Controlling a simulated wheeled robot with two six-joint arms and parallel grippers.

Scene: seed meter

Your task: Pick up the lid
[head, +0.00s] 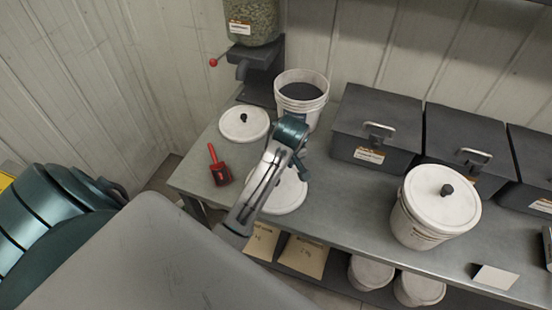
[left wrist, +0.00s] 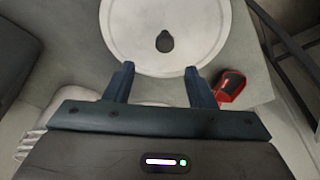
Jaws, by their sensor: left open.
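A round white lid (head: 290,197) lies on the grey bench in the head view, partly hidden by my left arm. In the left wrist view the lid (left wrist: 200,20) fills the top, with its dark knob (left wrist: 165,42) beyond the fingertips. My left gripper (head: 303,170) is over the lid in the head view. In the left wrist view the gripper (left wrist: 158,72) is open with nothing between its fingers. A second white lid (head: 244,124) with a dark knob lies further back left. My right gripper is not in view.
A red scoop (head: 219,172) lies left of the arm. An open white bucket (head: 301,92) with dark contents stands behind the gripper, near a seed dispenser (head: 256,70). Dark bins (head: 375,128) line the back. A lidded bucket (head: 432,210) stands at right.

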